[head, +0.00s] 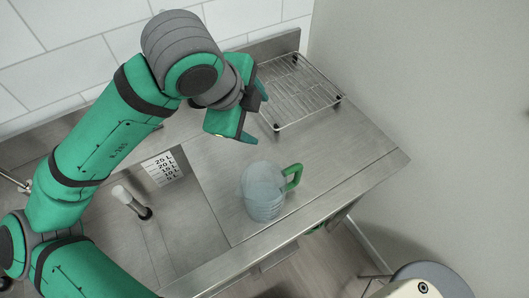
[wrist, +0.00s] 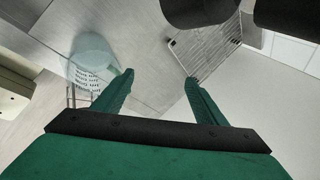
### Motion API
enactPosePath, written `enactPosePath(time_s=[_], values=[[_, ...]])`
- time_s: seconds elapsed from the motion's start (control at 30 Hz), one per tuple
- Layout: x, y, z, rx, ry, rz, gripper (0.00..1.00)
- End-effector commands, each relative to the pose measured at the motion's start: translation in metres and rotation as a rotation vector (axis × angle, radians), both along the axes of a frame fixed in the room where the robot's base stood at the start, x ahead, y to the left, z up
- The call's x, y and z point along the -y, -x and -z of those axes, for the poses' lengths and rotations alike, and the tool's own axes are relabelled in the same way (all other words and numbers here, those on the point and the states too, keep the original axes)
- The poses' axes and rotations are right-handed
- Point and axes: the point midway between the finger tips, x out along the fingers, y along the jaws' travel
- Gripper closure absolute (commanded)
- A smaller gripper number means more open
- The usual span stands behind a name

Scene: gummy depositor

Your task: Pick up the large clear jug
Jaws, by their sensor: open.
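The large clear jug (head: 264,192) stands on the steel counter, right of the sink, with its green handle (head: 293,176) toward the right. In the wrist view the jug (wrist: 91,58) is at the upper left, beyond the left finger. My gripper (head: 253,119) is above the counter, behind the jug in the head view, and apart from it. Its two green fingers (wrist: 159,76) are spread in the wrist view with nothing between them. The handle is not clear in the wrist view.
A wire rack (head: 299,91) stands on the counter at the back right; it also shows in the wrist view (wrist: 208,48). The steel sink (head: 178,215) with a pale upright post (head: 131,200) and a litre scale (head: 163,169) lies left of the jug. The counter (head: 350,150) right of the jug is clear.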

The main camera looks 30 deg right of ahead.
Motion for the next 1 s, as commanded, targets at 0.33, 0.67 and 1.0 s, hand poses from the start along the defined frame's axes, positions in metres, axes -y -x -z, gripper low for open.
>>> enactPosePath(time_s=[0.33, 0.67, 1.0], values=[[0.052, 0.066, 0.074, -0.074, -0.383, 0.509, 0.34], [0.061, 0.088, 0.1, -0.095, -0.526, 0.718, 0.34], [0.061, 0.088, 0.144, -0.095, -0.527, 0.721, 0.34]])
